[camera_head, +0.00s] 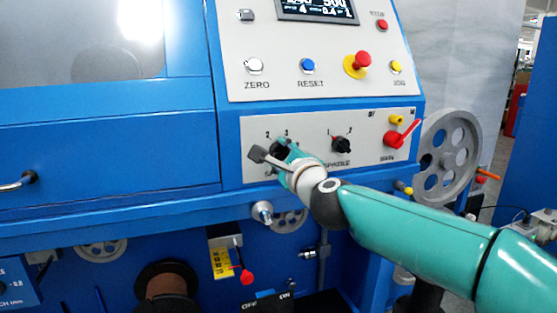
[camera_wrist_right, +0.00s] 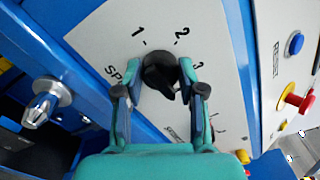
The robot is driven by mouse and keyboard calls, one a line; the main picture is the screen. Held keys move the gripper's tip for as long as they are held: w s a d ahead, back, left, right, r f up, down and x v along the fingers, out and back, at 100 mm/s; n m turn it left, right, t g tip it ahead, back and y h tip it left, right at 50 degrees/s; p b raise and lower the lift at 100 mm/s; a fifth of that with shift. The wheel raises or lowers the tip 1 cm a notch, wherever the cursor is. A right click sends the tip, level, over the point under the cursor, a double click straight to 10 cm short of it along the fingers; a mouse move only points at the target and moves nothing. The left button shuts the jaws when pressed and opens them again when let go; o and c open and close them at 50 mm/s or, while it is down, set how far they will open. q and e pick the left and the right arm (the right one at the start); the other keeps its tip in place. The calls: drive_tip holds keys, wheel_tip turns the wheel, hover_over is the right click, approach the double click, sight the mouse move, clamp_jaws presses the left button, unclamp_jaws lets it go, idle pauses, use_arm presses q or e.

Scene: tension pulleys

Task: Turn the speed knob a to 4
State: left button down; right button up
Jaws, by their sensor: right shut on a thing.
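The speed knob a (camera_wrist_right: 158,72) is a black round knob on the light grey panel in the right wrist view. The digits 1, 2 and 3 are printed around it; no 4 shows in this view. My right gripper (camera_wrist_right: 160,82) has one finger on each side of the knob and is shut on it. A dark tab of the knob points to the lower right. In the head view my right gripper (camera_head: 282,150) covers most of this knob and part of its label. My left gripper is in neither view.
The black spindle knob (camera_head: 341,145) sits to the right on the same panel. A red lever (camera_head: 402,134) and a grey handwheel (camera_head: 448,158) are farther right. Buttons, including red emergency stop (camera_head: 360,62), are above. A silver fitting (camera_head: 262,211) sticks out below.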

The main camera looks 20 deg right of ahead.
drive_tip(key=shift+f+m, duration=0.35)
drive_tip(key=shift+m, duration=0.05)
drive_tip(key=o, duration=1.1)
drive_tip(key=shift+d, duration=0.1)
drive_tip(key=shift+o, duration=0.2)
drive_tip(key=shift+r, duration=0.2)
drive_tip(key=shift+s, duration=0.35)
drive_tip(key=s, duration=1.1)
drive_tip(key=shift+s+d, duration=0.15)
drive_tip(key=shift+d, duration=0.05)
